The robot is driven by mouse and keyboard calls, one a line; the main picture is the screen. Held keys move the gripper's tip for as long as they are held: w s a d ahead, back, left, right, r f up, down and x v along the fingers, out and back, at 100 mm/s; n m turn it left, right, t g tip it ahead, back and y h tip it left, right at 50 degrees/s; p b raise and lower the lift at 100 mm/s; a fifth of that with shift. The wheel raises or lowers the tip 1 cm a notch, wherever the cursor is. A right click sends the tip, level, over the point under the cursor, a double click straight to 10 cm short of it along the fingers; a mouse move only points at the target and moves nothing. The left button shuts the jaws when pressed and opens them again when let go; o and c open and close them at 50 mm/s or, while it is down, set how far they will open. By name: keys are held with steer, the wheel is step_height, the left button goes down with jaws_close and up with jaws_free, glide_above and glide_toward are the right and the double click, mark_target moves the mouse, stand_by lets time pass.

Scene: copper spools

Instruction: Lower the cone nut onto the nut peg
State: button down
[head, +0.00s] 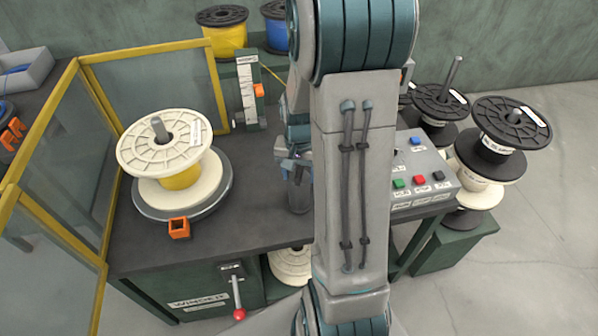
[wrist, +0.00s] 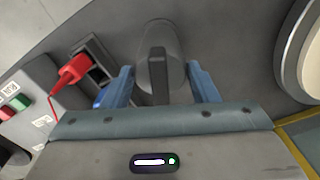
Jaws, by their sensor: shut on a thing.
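My gripper (head: 298,168) is over the dark bench, just left of my arm link, partly hidden by it. In the wrist view its two blue fingers (wrist: 163,88) stand on either side of the cone nut (wrist: 158,42), a dark grey rounded body with a raised bar, and are shut on it. In the head view a dark grey cylindrical shape (head: 300,198) shows below the fingers, near the bench top. I cannot make out the nut peg separately, nor whether the nut touches it.
A cream spool (head: 165,150) sits on the round winder plate (head: 208,198) at left, a spindle through it. An orange block (head: 179,228) lies in front. The button box (head: 418,172) is right of my arm. A yellow-framed guard (head: 70,165) bounds the left. Black spools (head: 512,122) stand at right.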

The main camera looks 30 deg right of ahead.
steer(key=shift+f, duration=0.1)
steer(key=shift+c, duration=2.3)
jaws_free()
step_height(320, 180, up, 14)
steer(key=shift+f, duration=0.1)
